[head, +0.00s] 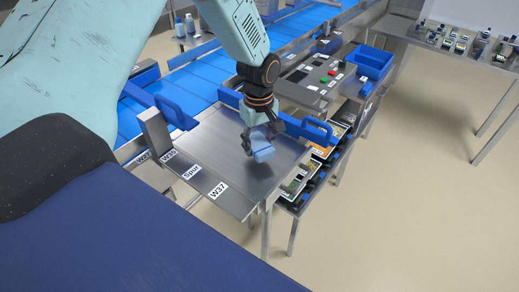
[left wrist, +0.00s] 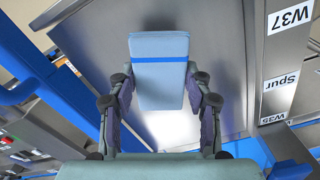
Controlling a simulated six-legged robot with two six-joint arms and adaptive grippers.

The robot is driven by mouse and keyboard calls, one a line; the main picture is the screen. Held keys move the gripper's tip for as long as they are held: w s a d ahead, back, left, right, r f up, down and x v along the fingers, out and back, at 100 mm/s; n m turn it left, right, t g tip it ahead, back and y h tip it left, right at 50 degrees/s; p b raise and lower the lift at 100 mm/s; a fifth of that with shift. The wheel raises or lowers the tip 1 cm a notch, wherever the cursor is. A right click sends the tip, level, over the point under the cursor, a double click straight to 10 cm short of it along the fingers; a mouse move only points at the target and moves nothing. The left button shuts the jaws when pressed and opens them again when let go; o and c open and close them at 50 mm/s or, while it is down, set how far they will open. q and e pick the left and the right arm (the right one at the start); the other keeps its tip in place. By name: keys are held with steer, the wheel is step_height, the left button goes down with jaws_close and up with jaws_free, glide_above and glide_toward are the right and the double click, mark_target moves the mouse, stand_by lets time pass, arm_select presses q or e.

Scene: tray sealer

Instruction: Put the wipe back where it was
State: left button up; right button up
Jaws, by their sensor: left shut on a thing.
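The wipe (head: 263,154) is a light blue folded block with a darker blue band. It also shows in the left wrist view (left wrist: 160,88), between the two fingers. My left gripper (head: 257,138) is shut on the wipe, over the middle of the steel table top (head: 215,150). I cannot tell whether the wipe touches the steel or hangs just above it. The labels "W37" (head: 218,190), "Spur" and "W35" run along the table's front edge. My right gripper is not in view.
A blue conveyor (head: 195,75) runs behind the table. A control panel with buttons (head: 325,75) and a blue bin (head: 373,62) are at the back right. A rack of packs (head: 300,182) hangs at the right edge.

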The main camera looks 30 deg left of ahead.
mark_target(259, 152)
arm_select(q)
steer(key=f, duration=0.3)
steer(key=shift+w+f, duration=0.3)
steer(key=shift+f, duration=0.1)
steer(key=shift+s, duration=0.25)
steer(key=o, duration=0.7)
steer(key=shift+f, duration=0.1)
steer(key=o, duration=0.5)
steer(key=shift+w+f, duration=0.1)
steer(key=shift+w, duration=0.15)
steer(key=shift+s, duration=0.1)
steer(key=shift+s+r, duration=0.1)
steer(key=shift+r, duration=0.1)
step_height(259, 152, up, 12)
steer(key=shift+r+b, duration=0.1)
steer(key=shift+b, duration=0.25)
